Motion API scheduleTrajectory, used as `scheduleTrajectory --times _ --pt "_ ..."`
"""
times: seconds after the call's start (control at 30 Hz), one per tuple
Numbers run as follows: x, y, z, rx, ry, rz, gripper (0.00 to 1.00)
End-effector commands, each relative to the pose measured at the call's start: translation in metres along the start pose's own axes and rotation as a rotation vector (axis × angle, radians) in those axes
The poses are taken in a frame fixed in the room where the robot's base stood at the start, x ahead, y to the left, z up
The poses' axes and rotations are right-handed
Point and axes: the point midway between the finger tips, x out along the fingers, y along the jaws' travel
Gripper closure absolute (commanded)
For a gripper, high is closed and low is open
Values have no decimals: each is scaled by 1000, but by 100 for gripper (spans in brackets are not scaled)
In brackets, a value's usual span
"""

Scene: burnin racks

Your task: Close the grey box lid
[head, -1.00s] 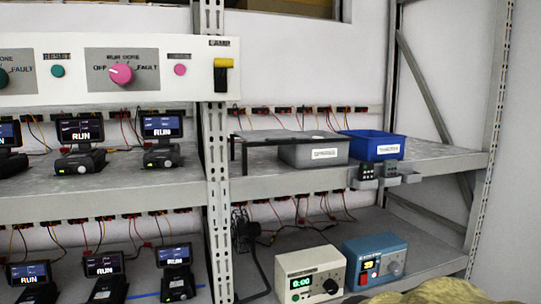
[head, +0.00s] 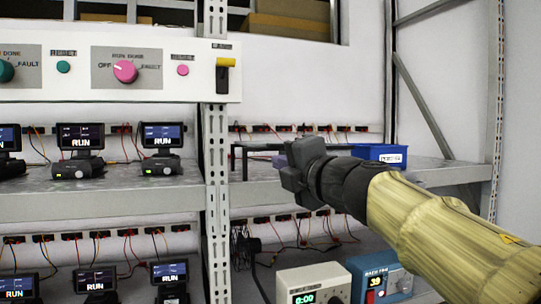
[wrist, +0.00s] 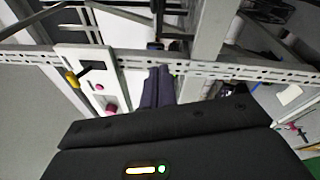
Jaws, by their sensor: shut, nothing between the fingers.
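The grey box is hidden behind my gripper and forearm in the head view, on the upper shelf of the right bay. Its lid cannot be made out. A dark thin-edged frame (head: 246,148) with upright legs shows just left of my gripper; I cannot tell whether it is part of the box. My gripper (head: 280,161) is shut and empty, in front of that shelf, with its fingers pointing left and away. In the wrist view the two dark purple fingers (wrist: 158,86) lie together. No contact is visible.
A blue bin (head: 379,152) stands on the shelf (head: 255,192) to the right. A perforated rack post (head: 217,160) and a white control panel (head: 115,73) are on the left. A cream meter (head: 313,290) and a blue meter (head: 372,280) sit below.

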Motion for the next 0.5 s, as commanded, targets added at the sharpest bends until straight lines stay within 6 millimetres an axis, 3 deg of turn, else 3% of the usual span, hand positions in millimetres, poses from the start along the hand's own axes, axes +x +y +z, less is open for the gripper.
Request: scheduleTrajectory --times 0.27,0.5 --pt "4 -1 1 4 -2 -3 100" --pt "31 -1 0 6 0 -3 100"
